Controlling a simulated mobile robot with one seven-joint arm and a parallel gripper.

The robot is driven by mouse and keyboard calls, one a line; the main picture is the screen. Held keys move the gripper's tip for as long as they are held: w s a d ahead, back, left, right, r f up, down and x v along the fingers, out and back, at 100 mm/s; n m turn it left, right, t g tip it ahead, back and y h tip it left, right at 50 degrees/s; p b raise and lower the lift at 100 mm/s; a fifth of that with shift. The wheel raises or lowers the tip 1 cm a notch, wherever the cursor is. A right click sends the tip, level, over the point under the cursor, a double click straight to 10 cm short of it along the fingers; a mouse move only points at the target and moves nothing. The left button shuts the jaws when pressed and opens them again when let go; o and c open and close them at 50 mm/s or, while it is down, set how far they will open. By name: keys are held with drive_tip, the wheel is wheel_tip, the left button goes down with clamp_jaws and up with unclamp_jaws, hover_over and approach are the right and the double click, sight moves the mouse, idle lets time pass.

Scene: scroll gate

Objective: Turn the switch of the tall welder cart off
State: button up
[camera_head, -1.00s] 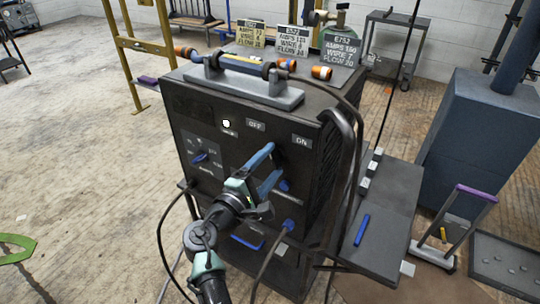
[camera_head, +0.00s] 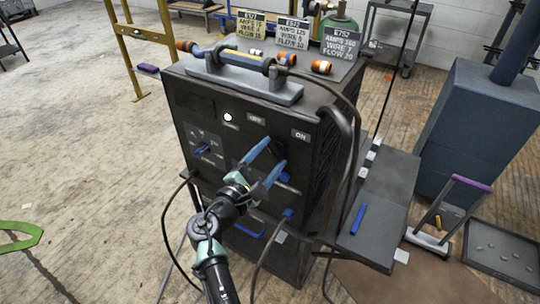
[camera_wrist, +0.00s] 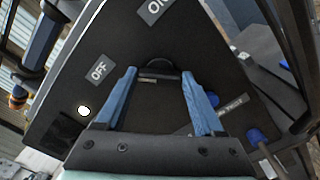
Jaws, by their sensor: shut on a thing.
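The tall dark welder cart (camera_head: 220,165) stands in the middle of the head view. Its front panel has an OFF label (camera_head: 256,118), an ON label (camera_head: 300,134) to the right, and a lit white lamp (camera_head: 228,117). My gripper (camera_head: 276,152) reaches the panel below these labels. Its blue fingers are shut on the black switch (camera_wrist: 160,95), one finger on each side. The wrist view shows the gripper (camera_wrist: 158,76) with the dark switch between its fingers. The switch is dark on dark and partly hidden, so I cannot tell which label it points to.
A blue knob (camera_head: 201,150) and cables are on the panel's left and lower parts. A side shelf (camera_head: 385,195) holds a blue stick.

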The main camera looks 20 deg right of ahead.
drive_tip(key=shift+f, duration=0.1)
drive_tip(key=o, duration=1.4)
drive_tip(key=p+v, duration=0.1)
drive_tip(key=v, duration=1.2)
